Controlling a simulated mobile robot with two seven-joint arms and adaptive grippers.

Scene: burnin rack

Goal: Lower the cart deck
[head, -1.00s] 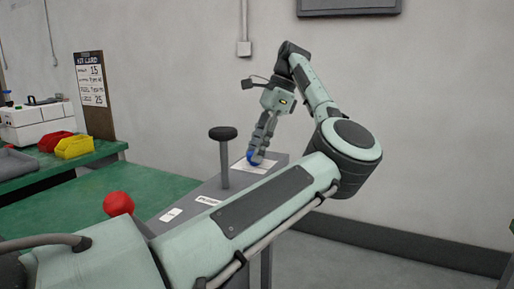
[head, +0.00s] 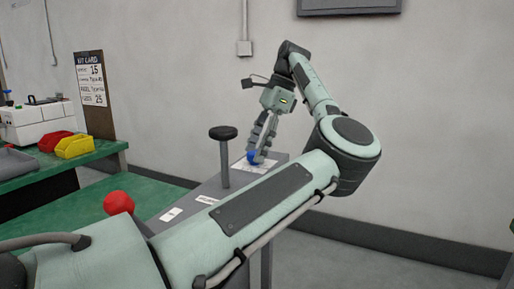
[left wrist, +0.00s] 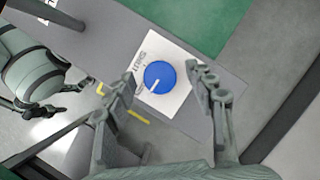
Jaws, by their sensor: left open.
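A blue round knob (left wrist: 160,77) with a white pointer line sits on a white labelled plate (left wrist: 178,102) in the left wrist view. The knob also shows in the head view (head: 254,157), at the far end of a narrow grey panel (head: 185,200). My left gripper (left wrist: 160,72) is open, its fingers on either side of the knob. Whether they touch it cannot be told. A black-capped post (head: 223,133) and a red ball knob (head: 118,203) stand nearer on the head view's left side. Pale green parts, probably my right arm (left wrist: 30,65), show at the left wrist view's left edge; its jaws are unclear.
A green work surface (head: 75,212) lies left of the panel. Red and yellow bins (head: 74,147) and a white box (head: 35,124) stand on a bench further left. A plain wall rises behind the panel. Grey floor is open at the right.

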